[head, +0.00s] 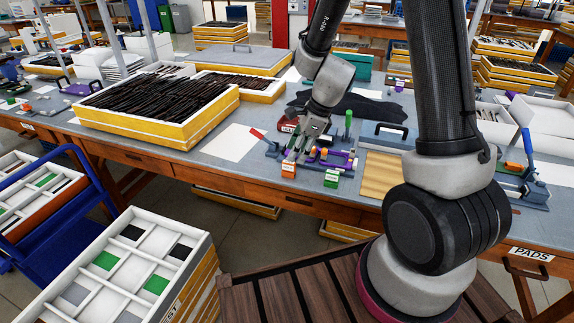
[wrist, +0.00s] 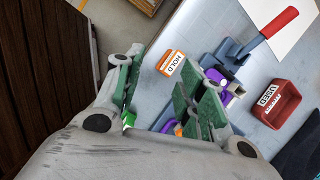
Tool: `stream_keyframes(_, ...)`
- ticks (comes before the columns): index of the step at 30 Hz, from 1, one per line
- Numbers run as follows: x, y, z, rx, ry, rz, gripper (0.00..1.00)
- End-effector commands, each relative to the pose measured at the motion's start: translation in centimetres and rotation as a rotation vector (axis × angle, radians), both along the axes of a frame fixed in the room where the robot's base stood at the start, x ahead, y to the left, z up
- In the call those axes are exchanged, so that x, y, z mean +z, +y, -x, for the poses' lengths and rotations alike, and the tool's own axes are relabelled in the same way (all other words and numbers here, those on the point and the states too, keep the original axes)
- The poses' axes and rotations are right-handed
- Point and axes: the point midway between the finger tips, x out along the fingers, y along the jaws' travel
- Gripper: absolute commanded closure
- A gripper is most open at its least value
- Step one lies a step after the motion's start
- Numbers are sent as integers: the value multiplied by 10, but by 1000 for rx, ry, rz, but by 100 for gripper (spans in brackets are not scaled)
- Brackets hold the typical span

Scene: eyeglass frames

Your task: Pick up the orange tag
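The orange tag (wrist: 171,62) is a small block with a white label reading HOLD, lying on the grey-blue bench top in the wrist view. In the head view the orange tag (head: 288,170) sits near the bench's front edge. My gripper (wrist: 160,88) is open, with its green-padded fingers apart and the tag beyond them, outside the grip. In the head view my gripper (head: 301,150) hangs low over the bench, just behind the tag. A green tag (head: 332,175) lies to the right of the orange one; in the wrist view my gripper hides much of that area.
A red USED bin (wrist: 272,103) and a blue clamp with a red handle (wrist: 272,27) stand close by. Purple parts (head: 334,156) lie beside my gripper. A yellow tray of dark frames (head: 150,112) is to the left. White paper (head: 231,142) lies on bench between.

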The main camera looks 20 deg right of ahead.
Motion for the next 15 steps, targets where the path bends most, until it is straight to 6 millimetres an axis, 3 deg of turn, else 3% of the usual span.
stream_keyframes(3,3,0,-13,-217,15,-32,61)
stream_keyframes(6,2,-2,-17,-320,32,-44,61)
stream_keyframes(15,-26,5,-22,-358,48,-52,61)
